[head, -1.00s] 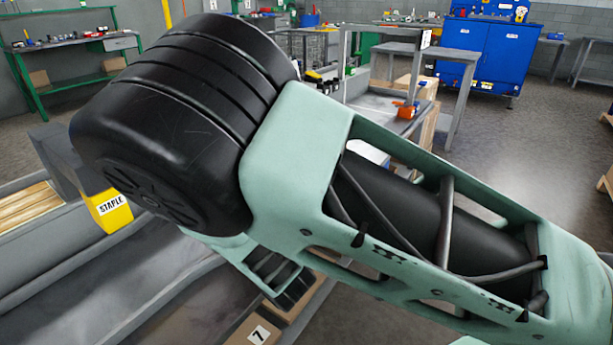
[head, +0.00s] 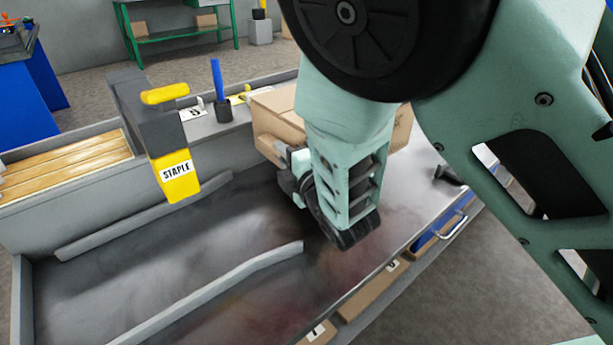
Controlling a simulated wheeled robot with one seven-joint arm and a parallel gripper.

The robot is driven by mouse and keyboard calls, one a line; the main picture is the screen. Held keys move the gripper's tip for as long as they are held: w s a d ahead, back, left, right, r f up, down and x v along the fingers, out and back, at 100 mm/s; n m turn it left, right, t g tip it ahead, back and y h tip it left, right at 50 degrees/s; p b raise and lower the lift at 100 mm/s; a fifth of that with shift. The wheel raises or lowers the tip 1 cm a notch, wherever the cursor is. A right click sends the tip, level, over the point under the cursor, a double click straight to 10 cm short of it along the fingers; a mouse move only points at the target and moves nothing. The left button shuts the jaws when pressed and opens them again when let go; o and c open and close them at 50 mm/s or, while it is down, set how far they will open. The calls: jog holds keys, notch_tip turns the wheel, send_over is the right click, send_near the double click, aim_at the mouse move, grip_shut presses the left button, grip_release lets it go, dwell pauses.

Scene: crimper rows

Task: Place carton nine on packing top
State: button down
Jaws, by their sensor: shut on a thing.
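A brown cardboard carton (head: 275,122) shows behind my arm, at the back right of the grey bench. My gripper (head: 288,172) is at the carton's near side, partly hidden by my wrist, and is shut on the carton. The carton's number cannot be seen. The grey metal bench top (head: 130,245) stretches from lower left to the right under my arm. I cannot tell whether the carton touches the surface.
A grey stapler head with a yellow part marked STAPLE (head: 178,180) stands over the bench at left. Raised grey rails (head: 215,285) cross the top. A blue-handled tool (head: 218,85) stands at the back. Numbered cartons (head: 370,290) sit below the front edge.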

notch_tip(320, 180, down, 8)
jog(key=shift+f+b, duration=0.1)
jog(key=shift+b, duration=0.8)
jog(key=c, duration=1.9)
grip_release()
jog(key=shift+f, duration=0.1)
jog(key=o, duration=0.4)
